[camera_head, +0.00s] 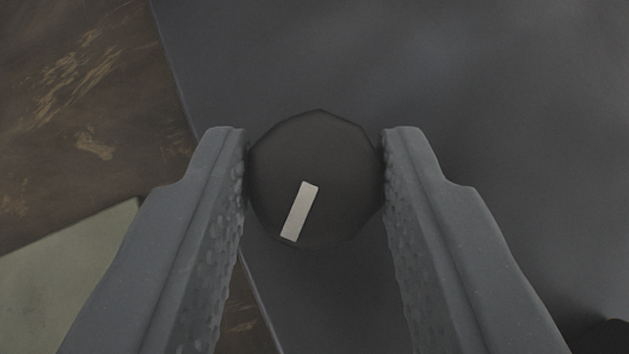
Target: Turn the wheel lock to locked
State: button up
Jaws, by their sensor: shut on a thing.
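The wheel lock (335,165) is a dark, round knob with a faceted rim, in the middle of the head camera view. A pale bar mark on its face runs from near the centre toward the lower left edge. My gripper (315,150) is shut on the knob, with one grey, textured finger at its left side and one at its right. The parts of the rim behind the fingertips are hidden. I see no label that tells locked from unlocked.
A dark grey flat panel (520,110) lies behind the knob and fills the right of the view. Its straight edge slants down on the left. A worn brown surface (75,110) is at the upper left, with a pale greenish patch (70,285) below it.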

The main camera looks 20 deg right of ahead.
jog(key=shift+f+b, duration=0.15)
jog(key=shift+b, duration=0.2)
dwell(0.3)
jog(key=o, duration=1)
jog(key=shift+s+a+r, duration=0.15)
jog(key=shift+s+r, duration=0.15)
jog(key=shift+r, duration=0.25)
jog(key=p+v, duration=0.2)
jog(key=v, duration=1)
jog(key=shift+s+a+r, duration=0.2)
jog(key=shift+s, duration=0.05)
